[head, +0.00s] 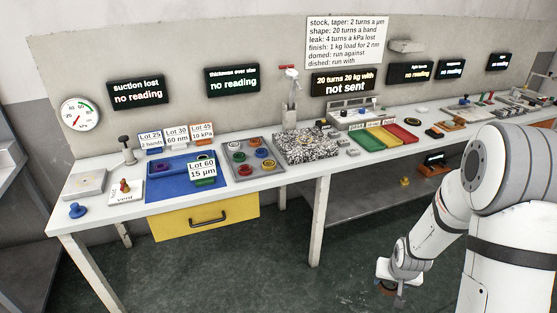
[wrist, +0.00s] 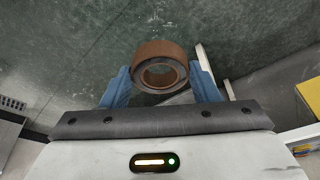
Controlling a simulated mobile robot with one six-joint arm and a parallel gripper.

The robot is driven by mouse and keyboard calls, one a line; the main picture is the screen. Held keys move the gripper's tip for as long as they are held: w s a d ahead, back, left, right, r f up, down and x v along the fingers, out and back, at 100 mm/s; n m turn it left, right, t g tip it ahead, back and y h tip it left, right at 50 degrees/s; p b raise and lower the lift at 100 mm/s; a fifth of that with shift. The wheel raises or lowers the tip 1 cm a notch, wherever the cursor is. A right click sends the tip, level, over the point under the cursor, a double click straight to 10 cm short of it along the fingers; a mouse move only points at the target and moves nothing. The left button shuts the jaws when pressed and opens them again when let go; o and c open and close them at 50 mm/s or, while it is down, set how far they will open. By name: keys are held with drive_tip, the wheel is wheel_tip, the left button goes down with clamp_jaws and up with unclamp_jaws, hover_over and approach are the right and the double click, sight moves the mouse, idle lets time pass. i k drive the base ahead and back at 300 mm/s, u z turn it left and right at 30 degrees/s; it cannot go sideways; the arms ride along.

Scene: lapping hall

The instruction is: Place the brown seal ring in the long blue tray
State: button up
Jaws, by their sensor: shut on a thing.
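The brown seal ring (wrist: 160,48) is between the two blue fingers of my gripper (wrist: 160,82) in the wrist view, gripped at its sides, its opening facing the camera. In the head view my gripper (head: 391,287) hangs low at the lower right, in front of the bench and above the green floor; the ring is too small to make out clearly there.
A grey tray of coloured rings (head: 228,160) and a speckled plate (head: 305,150) stand mid-bench. Green, yellow (head: 384,137) and red trays lie further right. A yellow drawer (head: 185,221) hangs below the bench's front edge. My arm covers the right side.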

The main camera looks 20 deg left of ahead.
sight(183, 165)
drive_tip(key=u, duration=0.7)
drive_tip(key=i, duration=0.2)
drive_tip(key=u, duration=0.8)
